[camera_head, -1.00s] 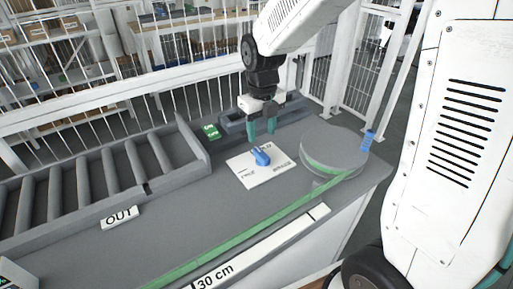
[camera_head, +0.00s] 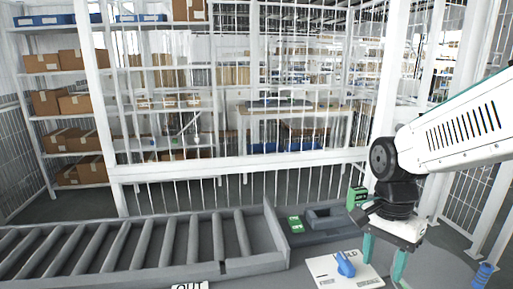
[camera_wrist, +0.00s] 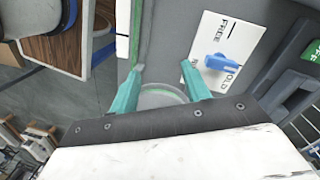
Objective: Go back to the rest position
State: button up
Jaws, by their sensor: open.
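My gripper (camera_head: 385,260) is at the right of the head view, with its teal fingers apart and pointing down. It also shows in the wrist view (camera_wrist: 162,68), with nothing between the fingers. A blue piece (camera_head: 345,264) lies on a white card (camera_head: 322,268) on the grey table, just left of the gripper in the head view. In the wrist view the blue piece (camera_wrist: 224,56) lies on the card (camera_wrist: 205,32) right of the fingers, apart from them. The card carries the printed words FREE and, partly covered, HOLD.
A grey roller conveyor (camera_head: 140,247) spans the lower left, with an OUT label (camera_head: 190,286) in front. Small green boxes (camera_head: 295,224) and a grey tray (camera_head: 330,218) stand behind the card. A white fence (camera_head: 235,170) closes off shelves. A round disc (camera_wrist: 160,97) lies below the gripper.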

jog(key=s+d+r+n+t, duration=0.1)
jog(key=s+r+n, duration=0.2)
jog(key=s+n, duration=0.2)
jog(key=s+r+n+t, duration=0.1)
jog(key=s+r+n, duration=0.2)
jog(key=s+n, duration=0.3)
jog(key=shift+s+d+r+t, duration=0.3)
jog(key=shift+s+d+t, duration=0.1)
jog(key=shift+s, duration=0.85)
